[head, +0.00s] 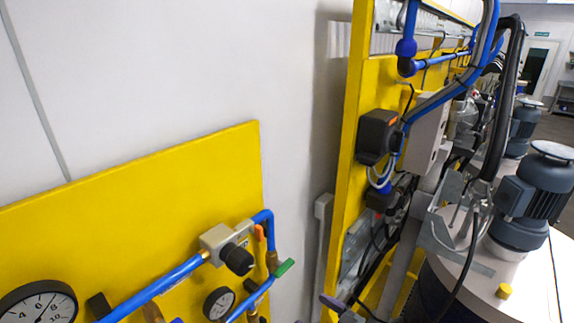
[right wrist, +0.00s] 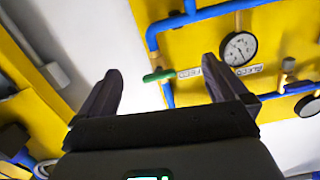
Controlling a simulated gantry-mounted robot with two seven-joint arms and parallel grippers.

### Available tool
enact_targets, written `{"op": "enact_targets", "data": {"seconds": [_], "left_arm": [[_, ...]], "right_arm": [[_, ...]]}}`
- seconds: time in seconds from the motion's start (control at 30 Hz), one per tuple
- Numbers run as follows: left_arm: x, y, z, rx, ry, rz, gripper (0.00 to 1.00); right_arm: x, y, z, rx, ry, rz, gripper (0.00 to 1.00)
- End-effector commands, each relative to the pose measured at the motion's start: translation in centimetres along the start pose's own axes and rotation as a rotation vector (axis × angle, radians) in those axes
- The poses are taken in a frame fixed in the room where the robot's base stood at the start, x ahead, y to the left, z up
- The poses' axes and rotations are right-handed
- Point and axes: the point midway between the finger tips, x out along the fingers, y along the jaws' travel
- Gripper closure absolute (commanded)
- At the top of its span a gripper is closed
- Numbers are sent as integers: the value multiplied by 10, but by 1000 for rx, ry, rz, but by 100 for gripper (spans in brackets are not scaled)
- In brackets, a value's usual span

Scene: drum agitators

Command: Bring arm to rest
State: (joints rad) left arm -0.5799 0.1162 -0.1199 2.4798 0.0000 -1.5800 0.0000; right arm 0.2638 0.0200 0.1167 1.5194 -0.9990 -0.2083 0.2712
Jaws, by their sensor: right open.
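My right gripper (right wrist: 166,79) shows in the right wrist view with its two dark fingers spread wide apart. Nothing is held between them. A green valve handle (right wrist: 157,76) on a blue pipe appears beyond the gap between the fingers, apart from them as far as I can tell. The same kind of green handle (head: 284,267) shows in the head view at the lower middle. A small purplish piece at the bottom of the head view may be part of my right gripper; I cannot tell. My left gripper is not in view.
A yellow panel (head: 130,200) carries blue pipes, gauges (head: 219,303) and a regulator (head: 228,249). A second yellow panel (head: 348,190) stands at right with a black box (head: 378,136). A drum (head: 535,275) with a motor (head: 533,200) on top stands at far right. The white wall (head: 170,70) is bare.

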Motion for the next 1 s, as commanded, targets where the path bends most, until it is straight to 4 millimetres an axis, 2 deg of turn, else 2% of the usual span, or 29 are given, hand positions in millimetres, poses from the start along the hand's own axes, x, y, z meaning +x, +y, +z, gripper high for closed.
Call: {"op": "enact_targets", "data": {"seconds": [0.03,0.1,0.2,0.3,0.37,0.4,0.5,0.63,0.8,1.0], "left_arm": [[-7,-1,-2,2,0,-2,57],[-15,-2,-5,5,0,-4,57],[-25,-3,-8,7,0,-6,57],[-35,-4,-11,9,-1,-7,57],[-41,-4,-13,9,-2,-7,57],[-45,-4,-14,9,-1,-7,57],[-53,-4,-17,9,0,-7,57],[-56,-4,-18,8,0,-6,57],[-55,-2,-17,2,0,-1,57],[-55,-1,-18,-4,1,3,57]], "right_arm": [[-10,-14,26,33,-41,-6,0],[-28,-36,57,64,-88,-5,0],[-58,-65,92,91,-173,45,0],[-94,-88,118,95,-305,140,0],[-119,-100,128,94,-399,211,0],[-138,-108,131,97,-466,264,0],[-189,-124,127,117,-644,403,0],[-240,-135,105,177,-812,542,0],[-278,-140,76,271,-941,640,0],[-304,-149,81,347,-1071,659,0]]}}
